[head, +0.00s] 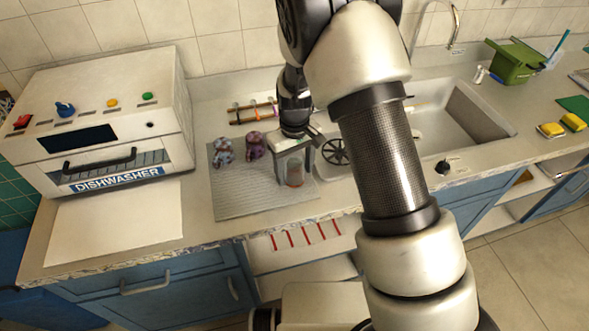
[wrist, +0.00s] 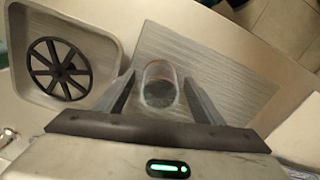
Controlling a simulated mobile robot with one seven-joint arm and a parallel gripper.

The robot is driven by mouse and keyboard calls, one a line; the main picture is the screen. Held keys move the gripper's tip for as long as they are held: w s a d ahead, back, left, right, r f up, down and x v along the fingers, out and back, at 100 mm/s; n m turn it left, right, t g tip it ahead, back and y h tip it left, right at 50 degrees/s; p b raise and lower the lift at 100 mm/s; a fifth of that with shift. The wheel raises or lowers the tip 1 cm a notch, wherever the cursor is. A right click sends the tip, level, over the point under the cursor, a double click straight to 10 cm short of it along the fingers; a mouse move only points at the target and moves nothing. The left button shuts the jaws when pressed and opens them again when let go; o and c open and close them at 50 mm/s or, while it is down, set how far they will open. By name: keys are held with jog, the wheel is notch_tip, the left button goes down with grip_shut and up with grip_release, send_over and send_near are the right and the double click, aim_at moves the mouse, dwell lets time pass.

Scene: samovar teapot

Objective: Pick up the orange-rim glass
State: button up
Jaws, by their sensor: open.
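A clear glass (head: 294,171) with an orange-brown tint stands on the grey ribbed mat (head: 240,192) beside the sink. In the wrist view the glass (wrist: 160,86) sits between the finger tips, with a reddish-orange line along its rim. My gripper (head: 294,168) points down over the mat, and its two fingers are open on either side of the glass. In the wrist view my gripper (wrist: 160,98) shows a gap between each finger and the glass. My arm covers part of the counter and sink in the head view.
Two patterned reddish-purple cups (head: 255,146) (head: 222,152) stand on the mat to the left of the glass. A small rack (head: 254,112) is behind them. A white dishwasher box (head: 105,120) stands at the left. The sink (head: 470,112) with a black strainer wheel (wrist: 59,69) lies on the right.

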jog(key=shift+c, duration=0.3)
jog(key=c, duration=1.1)
jog(key=shift+o, duration=0.2)
